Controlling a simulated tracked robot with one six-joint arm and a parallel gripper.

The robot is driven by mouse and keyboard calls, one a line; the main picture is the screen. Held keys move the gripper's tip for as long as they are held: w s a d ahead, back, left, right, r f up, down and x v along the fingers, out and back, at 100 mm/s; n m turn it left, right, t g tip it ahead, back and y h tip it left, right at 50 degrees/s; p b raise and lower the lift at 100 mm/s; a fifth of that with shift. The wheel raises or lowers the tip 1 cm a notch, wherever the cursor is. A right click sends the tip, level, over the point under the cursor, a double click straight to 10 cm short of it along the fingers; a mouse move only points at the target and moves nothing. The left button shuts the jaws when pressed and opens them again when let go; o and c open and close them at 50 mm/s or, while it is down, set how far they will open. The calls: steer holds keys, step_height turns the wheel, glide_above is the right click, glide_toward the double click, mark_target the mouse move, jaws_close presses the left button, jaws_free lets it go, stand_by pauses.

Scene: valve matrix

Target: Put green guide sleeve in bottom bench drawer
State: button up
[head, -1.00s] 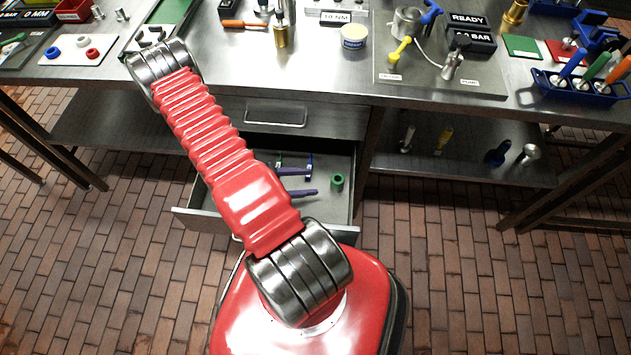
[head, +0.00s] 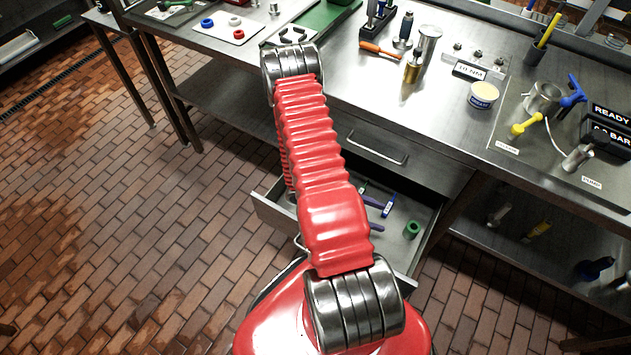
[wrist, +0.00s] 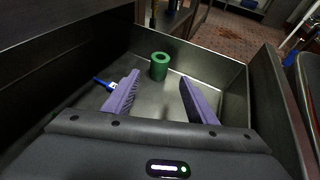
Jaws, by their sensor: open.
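The green guide sleeve (head: 411,230) stands upright on the floor of the open bottom bench drawer (head: 271,214), toward its right side. In the wrist view the sleeve (wrist: 159,66) is beyond my fingertips, near the drawer's far wall, with its round hole facing up. My gripper (wrist: 155,92) is open, its two purple fingers spread wide inside the drawer and apart from the sleeve. In the head view the gripper (head: 382,203) is partly hidden behind my red arm.
A blue-handled item (wrist: 104,83) lies in the drawer left of my fingers. The upper drawer (head: 377,147) is closed above it. The bench top holds a cream tub (head: 483,95), a metal cup (head: 543,97) and tools. A lower shelf (head: 550,262) holds several items at right.

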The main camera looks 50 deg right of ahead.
steer(key=shift+r, duration=0.1)
steer(key=w+a+r+m+t+y, duration=0.1)
steer(key=w+a+r+m+t, duration=0.1)
steer(key=w+a+r, duration=0.45)
steer(key=w+a+r+m+t+y, duration=0.1)
steer(key=w+r+m+t, duration=0.15)
steer(key=r, duration=0.65)
steer(key=w+a+r+m+t+y, duration=0.1)
steer(key=w+a+r, duration=0.2)
steer(key=w+r, duration=0.35)
steer(key=s+a+r+m+t+y, duration=0.1)
steer(key=a+r+t+y, duration=0.3)
steer(key=a+r+t, duration=0.7)
steer(key=s+a+r, duration=0.1)
steer(key=a+r, duration=1)
steer(key=a, duration=0.1)
steer(key=shift+r+y, duration=0.4)
steer(key=shift+m, duration=0.25)
